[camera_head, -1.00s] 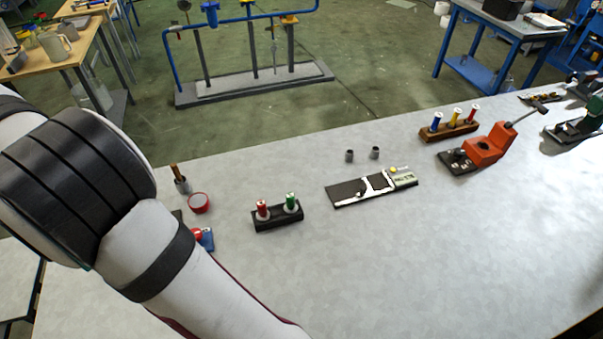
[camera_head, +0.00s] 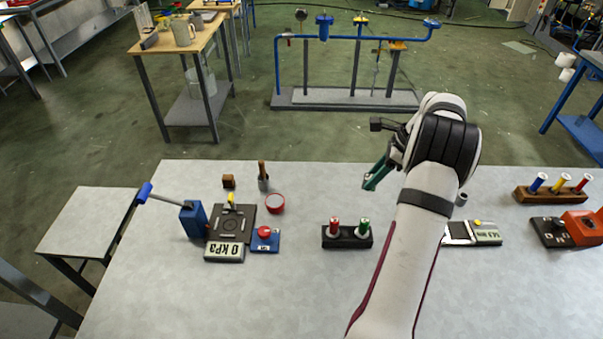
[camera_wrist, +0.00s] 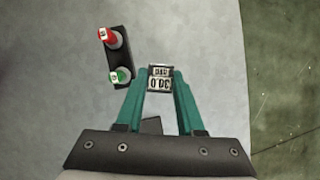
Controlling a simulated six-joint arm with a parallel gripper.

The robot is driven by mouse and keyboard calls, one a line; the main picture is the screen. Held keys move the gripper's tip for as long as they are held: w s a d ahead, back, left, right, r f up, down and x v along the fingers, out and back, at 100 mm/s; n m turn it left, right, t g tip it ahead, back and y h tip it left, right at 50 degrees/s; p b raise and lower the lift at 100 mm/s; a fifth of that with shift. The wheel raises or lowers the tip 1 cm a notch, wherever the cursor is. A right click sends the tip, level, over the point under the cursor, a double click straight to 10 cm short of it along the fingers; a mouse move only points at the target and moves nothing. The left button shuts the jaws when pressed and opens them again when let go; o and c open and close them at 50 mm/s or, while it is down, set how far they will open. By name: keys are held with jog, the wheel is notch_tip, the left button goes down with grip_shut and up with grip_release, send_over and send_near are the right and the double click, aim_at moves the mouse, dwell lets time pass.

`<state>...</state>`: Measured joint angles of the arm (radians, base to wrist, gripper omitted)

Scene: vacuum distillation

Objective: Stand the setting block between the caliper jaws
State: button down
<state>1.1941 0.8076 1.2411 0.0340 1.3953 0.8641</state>
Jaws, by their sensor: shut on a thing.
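My gripper (camera_head: 375,180) has teal fingers and is in the air above the far edge of the bench in the head view. In the wrist view, its fingers are shut on the setting block (camera_wrist: 159,78), a small block with a dark frame and a pale face marked 30.0 and SET. I cannot make out the block in the head view. The caliper (camera_head: 487,233) lies on the bench to the right of my arm. Its display end shows, but my arm hides its jaws. The caliper is not in the wrist view.
A black holder (camera_head: 347,242) with red and green plugs stands left of my arm; it also shows in the wrist view (camera_wrist: 118,55). A small grey cylinder (camera_head: 461,198) stands behind the caliper. An orange press (camera_head: 581,227) is at the right.

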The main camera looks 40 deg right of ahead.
jog(key=s+d+f+m+h, duration=0.3)
jog(key=s+d+m, duration=0.4)
jog(key=s, duration=0.2)
jog(key=m+h, duration=0.2)
jog(key=m, duration=0.6)
send_over(456, 234)
notch_tip(456, 234, down, 2)
jog(key=shift+g, duration=0.4)
jog(key=shift+f, duration=3)
jog(key=shift+f, duration=0.6)
jog(key=shift+c, duration=2.2)
grip_release()
jog(key=shift+c, duration=1)
jog(key=shift+o, duration=0.5)
jog(key=shift+h, duration=0.3)
jog(key=shift+s+d+r, duration=0.1)
